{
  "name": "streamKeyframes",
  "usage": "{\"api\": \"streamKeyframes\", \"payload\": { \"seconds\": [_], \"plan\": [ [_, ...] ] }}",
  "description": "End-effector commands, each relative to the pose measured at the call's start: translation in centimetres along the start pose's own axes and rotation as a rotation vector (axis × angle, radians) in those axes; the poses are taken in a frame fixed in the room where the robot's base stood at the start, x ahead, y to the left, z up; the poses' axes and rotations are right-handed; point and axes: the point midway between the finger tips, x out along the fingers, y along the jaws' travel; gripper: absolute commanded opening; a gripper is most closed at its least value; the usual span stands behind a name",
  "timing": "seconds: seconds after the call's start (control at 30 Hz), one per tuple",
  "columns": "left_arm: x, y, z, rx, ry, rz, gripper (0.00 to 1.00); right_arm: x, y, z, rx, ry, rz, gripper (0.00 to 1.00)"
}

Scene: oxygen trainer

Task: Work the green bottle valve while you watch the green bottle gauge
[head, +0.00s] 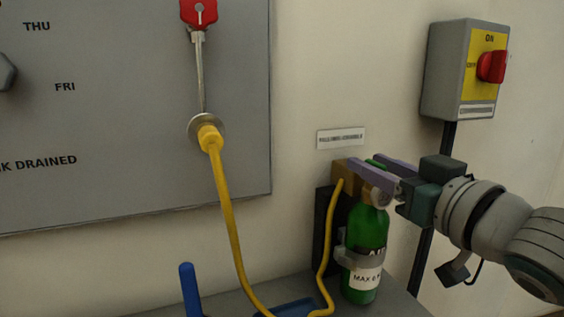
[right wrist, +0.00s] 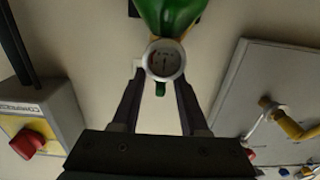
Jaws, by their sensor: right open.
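The green bottle (head: 368,228) stands upright in a clamp by the wall, with a brass valve body (head: 346,172) on top. The green bottle valve (head: 376,163) is a small green knob; in the right wrist view the knob (right wrist: 160,89) lies between my fingers. The gauge (right wrist: 165,61) faces the wrist camera as a white-rimmed dial; its needle looks near vertical but its marks are too small to read. My right gripper (head: 372,168) is open, its fingers on either side of the knob. I cannot tell whether they touch it. My left gripper is not in view.
A yellow hose (head: 228,215) runs from the grey panel (head: 110,110) down to the shelf and up to the valve. A switch box with a red knob (head: 491,66) hangs at the upper right. A blue post (head: 189,288) stands on the shelf (head: 397,300).

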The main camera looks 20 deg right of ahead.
Motion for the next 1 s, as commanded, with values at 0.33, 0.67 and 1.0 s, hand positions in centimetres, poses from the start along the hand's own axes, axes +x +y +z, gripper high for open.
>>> {"api": "streamKeyframes", "payload": {
  "seconds": [0.33,0.67,1.0],
  "plan": [
    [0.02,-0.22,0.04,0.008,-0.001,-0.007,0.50,0.26,-0.03,0.00,-0.001,0.000,0.000,0.40],
    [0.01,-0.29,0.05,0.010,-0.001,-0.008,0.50,0.24,-0.03,0.01,-0.001,0.000,0.000,0.03],
    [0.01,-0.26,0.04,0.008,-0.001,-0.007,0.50,0.23,-0.04,0.01,0.000,0.000,-0.001,0.00]
  ]
}}
